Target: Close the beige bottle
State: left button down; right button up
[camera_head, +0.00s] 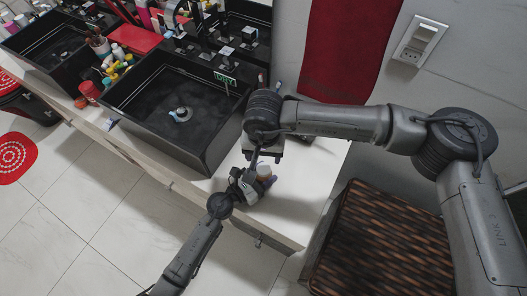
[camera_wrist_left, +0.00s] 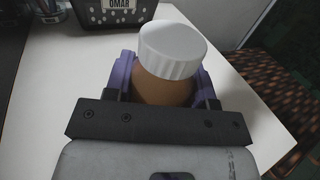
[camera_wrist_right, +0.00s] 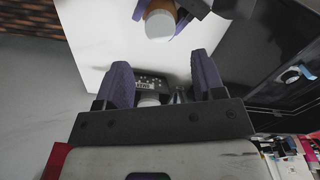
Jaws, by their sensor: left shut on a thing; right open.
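The beige bottle (camera_wrist_left: 165,88) stands upright between the purple fingers of my left gripper (camera_wrist_left: 163,80), which is shut on its body. A white ribbed cap (camera_wrist_left: 172,48) sits on top of it, looking slightly tilted; whether it is tight cannot be told. In the head view the bottle (camera_head: 265,172) is over the white counter's right end, with my left gripper (camera_head: 252,184) around it. My right gripper (camera_wrist_right: 163,82) is open and empty. In the right wrist view the bottle (camera_wrist_right: 158,22) shows at the top edge, beyond the fingers.
A black vessel sink (camera_head: 175,110) stands left of the bottle on the white counter (camera_head: 310,185). A dark box-like item (camera_wrist_right: 152,82) with white round parts shows beyond my right fingers. A woven brown basket or stool (camera_head: 385,240) stands at the right. The counter's right end is mostly clear.

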aim_at(264, 169)
jog(key=shift+f, duration=4)
jog(key=shift+c, duration=0.3)
jog(key=c, duration=0.9)
jog(key=o, duration=1.1)
jog(key=shift+r, duration=0.1)
notch_tip(264, 169, up, 12)
jog(key=shift+f, duration=0.1)
